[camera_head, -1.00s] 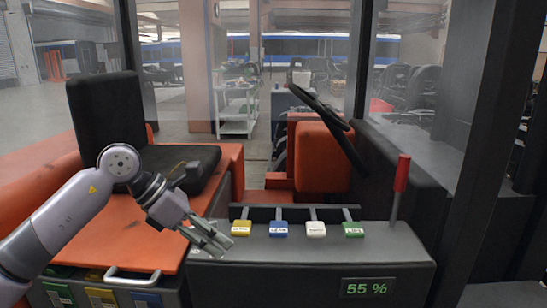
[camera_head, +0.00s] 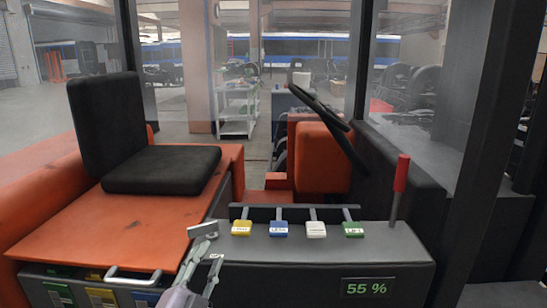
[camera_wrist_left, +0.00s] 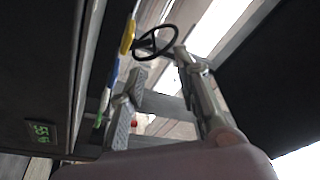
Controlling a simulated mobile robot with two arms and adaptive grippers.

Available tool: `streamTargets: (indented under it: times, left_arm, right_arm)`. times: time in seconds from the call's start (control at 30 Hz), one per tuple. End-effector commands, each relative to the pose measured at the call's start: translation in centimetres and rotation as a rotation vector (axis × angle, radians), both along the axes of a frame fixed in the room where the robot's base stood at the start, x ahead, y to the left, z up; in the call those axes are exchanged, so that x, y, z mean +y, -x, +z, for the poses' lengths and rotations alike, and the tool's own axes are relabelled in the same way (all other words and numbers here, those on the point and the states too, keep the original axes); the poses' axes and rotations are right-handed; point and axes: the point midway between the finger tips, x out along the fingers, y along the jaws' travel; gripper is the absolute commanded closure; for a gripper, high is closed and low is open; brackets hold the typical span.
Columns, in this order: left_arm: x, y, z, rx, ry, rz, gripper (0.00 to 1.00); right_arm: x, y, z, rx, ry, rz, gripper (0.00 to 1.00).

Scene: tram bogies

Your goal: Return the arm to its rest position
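My left gripper (camera_head: 209,246) is low in the head view, at the left front edge of the dark control panel (camera_head: 310,244). Its two grey fingers are spread, with nothing between them. Most of the arm behind it is below the picture. In the left wrist view the same gripper (camera_wrist_left: 160,62) shows two parted, empty fingers, with the steering wheel beyond. My right gripper is in neither view.
The panel carries yellow (camera_head: 241,228), blue (camera_head: 278,229), white (camera_head: 316,230) and green (camera_head: 353,229) tagged levers, a red-handled lever (camera_head: 401,174) and a 55 % display (camera_head: 367,287). A black seat (camera_head: 160,169) and steering wheel (camera_head: 320,107) stand behind.

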Motion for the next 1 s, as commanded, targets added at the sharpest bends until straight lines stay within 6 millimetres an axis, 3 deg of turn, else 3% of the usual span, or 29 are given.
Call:
streamTargets:
  times: [0.03, 0.2, 0.33, 0.5, 0.77, 1.0]
  left_arm:
    - [1.6, 1.2, -3.7, 0.145, 0.085, 0.058, 0.70]
    - [5.5, 7.3, -14.5, 0.586, 0.298, 0.237, 0.70]
    - [6.7, 13.5, -20.5, 0.872, 0.407, 0.345, 0.70]
    - [7.1, 20.6, -24.9, 1.141, 0.487, 0.439, 0.70]
    - [6.9, 29.9, -27.9, 1.450, 0.555, 0.541, 0.70]
    - [6.7, 28.8, -33.6, 1.483, 0.545, 0.552, 0.70]
  right_arm:
    - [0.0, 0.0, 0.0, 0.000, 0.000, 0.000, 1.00]
    - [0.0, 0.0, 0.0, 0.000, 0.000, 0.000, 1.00]
    - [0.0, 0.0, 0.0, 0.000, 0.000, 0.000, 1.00]
    - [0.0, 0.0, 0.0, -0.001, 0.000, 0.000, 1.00]
    - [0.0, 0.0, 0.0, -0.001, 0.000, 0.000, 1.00]
    - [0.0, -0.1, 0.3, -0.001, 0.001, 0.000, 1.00]
